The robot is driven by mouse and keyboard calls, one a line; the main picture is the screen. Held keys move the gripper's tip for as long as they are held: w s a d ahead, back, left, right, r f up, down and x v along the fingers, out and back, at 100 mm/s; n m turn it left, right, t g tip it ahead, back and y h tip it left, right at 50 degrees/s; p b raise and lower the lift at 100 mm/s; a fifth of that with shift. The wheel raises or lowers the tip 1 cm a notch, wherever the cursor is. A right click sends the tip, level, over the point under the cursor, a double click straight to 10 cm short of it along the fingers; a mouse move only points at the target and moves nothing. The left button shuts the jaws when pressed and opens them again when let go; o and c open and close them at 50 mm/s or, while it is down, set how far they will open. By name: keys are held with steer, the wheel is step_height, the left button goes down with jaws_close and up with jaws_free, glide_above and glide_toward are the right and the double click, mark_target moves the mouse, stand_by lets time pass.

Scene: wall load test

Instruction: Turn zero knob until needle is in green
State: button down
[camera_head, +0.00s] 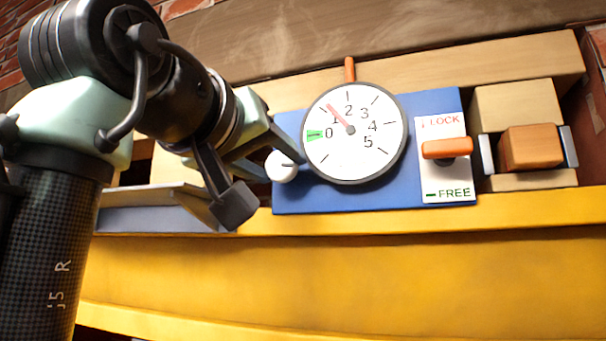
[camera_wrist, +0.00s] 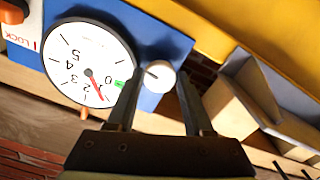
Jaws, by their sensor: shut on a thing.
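The round white gauge (camera_head: 365,155) is on a blue panel (camera_head: 290,195). Its red needle (camera_head: 338,115) points up-left by the 1, away from the green mark (camera_head: 315,134) beside the 0. The gauge also shows upside down in the wrist view (camera_wrist: 75,55). The white zero knob (camera_head: 281,168), with a dark pointer line, is at the gauge's lower left. In the wrist view the knob (camera_wrist: 160,80) lies between the fingertips of my gripper (camera_wrist: 160,82). My gripper is shut on it; the exact finger contact is hard to see.
An orange lever (camera_head: 447,148) on a white LOCK/FREE plate (camera_head: 455,180) sits right of the gauge, nearer LOCK. A wooden block (camera_head: 530,148) between grey plates is further right. A yellow beam (camera_head: 350,270) runs below. An orange peg (camera_head: 349,70) stands above the gauge.

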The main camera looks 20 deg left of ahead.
steer(key=n, duration=0.5)
steer(key=shift+d+n+b, duration=0.1)
steer(key=shift+n+b, duration=0.2)
steer(key=shift+b, duration=0.1)
steer(key=n, duration=0.5)
steer(key=shift+n, duration=0.3)
steer(key=shift+c, duration=1.4)
jaws_free()
